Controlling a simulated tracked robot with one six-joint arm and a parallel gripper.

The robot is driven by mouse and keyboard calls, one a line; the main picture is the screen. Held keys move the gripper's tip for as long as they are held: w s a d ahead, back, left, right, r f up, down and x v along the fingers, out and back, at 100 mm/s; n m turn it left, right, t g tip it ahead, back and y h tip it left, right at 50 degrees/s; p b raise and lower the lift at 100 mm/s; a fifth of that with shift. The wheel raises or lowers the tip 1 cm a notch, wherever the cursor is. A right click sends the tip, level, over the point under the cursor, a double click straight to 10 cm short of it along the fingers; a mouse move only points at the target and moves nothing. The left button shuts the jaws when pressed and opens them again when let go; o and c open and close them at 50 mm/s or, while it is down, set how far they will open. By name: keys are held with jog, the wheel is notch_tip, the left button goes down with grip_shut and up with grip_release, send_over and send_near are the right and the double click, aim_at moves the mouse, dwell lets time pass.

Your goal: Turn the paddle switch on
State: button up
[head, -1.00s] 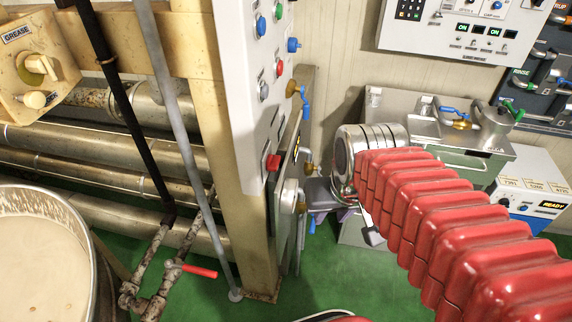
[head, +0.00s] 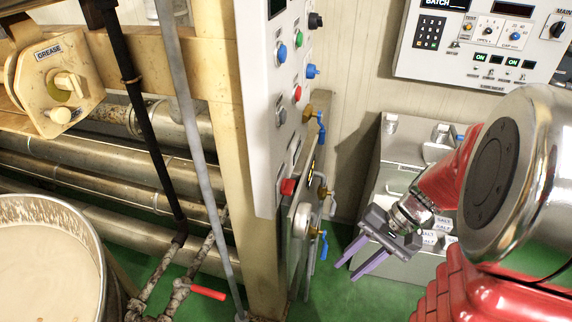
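My gripper (head: 346,272) has two purple fingers, apart with nothing between them. It points down and left, to the right of the column and above the green floor. The white control panel (head: 262,100) on the column is seen nearly edge-on. It carries a blue knob (head: 282,52), a green button (head: 298,39), a red button (head: 297,93), a grey knob (head: 282,118) and a red block (head: 287,187) low down. The wall panel (head: 480,72) at the upper right has small toggles under green ON displays. I cannot read which of these is the paddle switch.
Blue-handled valves (head: 321,128) stick out beside the column. A grey steel unit (head: 392,150) stands behind my gripper. A vat of cream-coloured mass (head: 98,245) and a red-handled pipe valve (head: 207,292) are at lower left. My red arm covers the lower right.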

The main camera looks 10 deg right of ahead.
aim_at(288, 187)
jog(key=w+d+r+n+t+y, duration=0.2)
jog(key=w+d+r+t+y, duration=0.2)
jog(key=w+r+t+y, duration=0.4)
jog(key=w+t+y, duration=0.1)
jog(key=w, duration=0.2)
jog(key=shift+w+d, duration=0.15)
jog(key=shift+d, duration=0.1)
jog(key=x, duration=1.3)
jog(key=shift+w+a, duration=0.2)
jog(key=shift+a, duration=0.15)
grip_shut()
dwell(0.3)
